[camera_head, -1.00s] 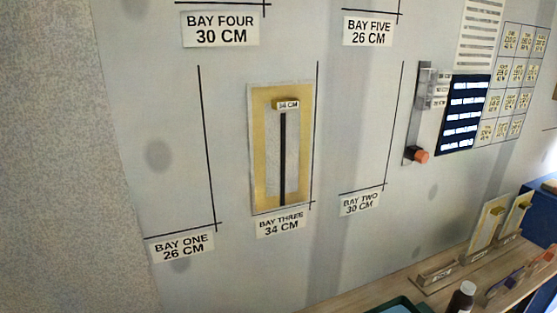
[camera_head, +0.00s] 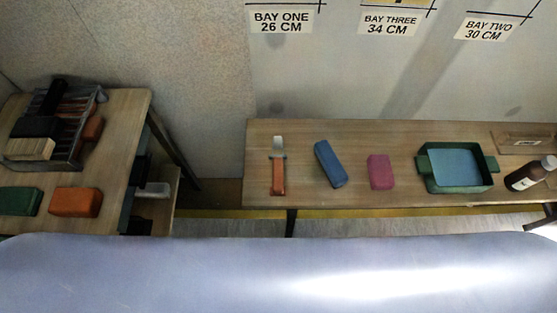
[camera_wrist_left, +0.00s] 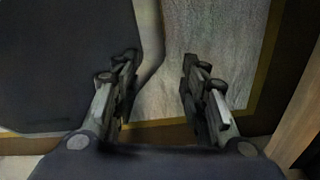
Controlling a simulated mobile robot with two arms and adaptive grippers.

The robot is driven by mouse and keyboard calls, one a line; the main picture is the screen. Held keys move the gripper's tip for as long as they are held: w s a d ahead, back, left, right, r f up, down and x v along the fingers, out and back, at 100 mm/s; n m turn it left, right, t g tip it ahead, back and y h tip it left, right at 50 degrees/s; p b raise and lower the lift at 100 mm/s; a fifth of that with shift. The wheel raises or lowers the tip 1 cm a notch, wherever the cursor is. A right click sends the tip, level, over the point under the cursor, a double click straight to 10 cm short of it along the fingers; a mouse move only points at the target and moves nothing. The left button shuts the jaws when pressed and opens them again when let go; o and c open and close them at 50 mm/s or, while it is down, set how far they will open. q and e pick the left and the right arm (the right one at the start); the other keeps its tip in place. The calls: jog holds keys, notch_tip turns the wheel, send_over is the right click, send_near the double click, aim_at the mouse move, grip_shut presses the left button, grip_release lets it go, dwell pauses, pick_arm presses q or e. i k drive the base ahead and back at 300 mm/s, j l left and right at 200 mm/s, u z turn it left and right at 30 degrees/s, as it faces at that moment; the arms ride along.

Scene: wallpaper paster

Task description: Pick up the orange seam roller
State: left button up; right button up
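A tool with an orange handle and a pale, flat-looking head (camera_head: 278,166) lies on the wooden bench (camera_head: 350,196) below the wall, near its left end. I cannot tell whether it is a seam roller or a scraper. I see no other clear seam roller in the head view now. My left gripper (camera_wrist_left: 158,95) shows in the left wrist view with its two fingers apart and nothing between them. It is away from the tool, above a grey floor patch. Neither gripper shows in the head view.
The bench also holds a blue block (camera_head: 330,164), a pink block (camera_head: 380,171), a green tray (camera_head: 426,182) and a brown bottle (camera_head: 526,176). A second table (camera_head: 128,110) at left carries a dark tool rack (camera_head: 78,130), an orange block (camera_head: 75,201) and a green block (camera_head: 20,201).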

aim_at(277, 189)
jog(key=l+u, duration=0.15)
jog(key=l, duration=0.3)
jog(key=k+l+u, duration=0.2)
jog(key=l, duration=0.2)
jog(key=k+l+u, duration=0.15)
jog(key=l, duration=0.3)
jog(key=k+l+u, duration=0.15)
jog(key=l, duration=0.25)
jog(key=i, duration=0.05)
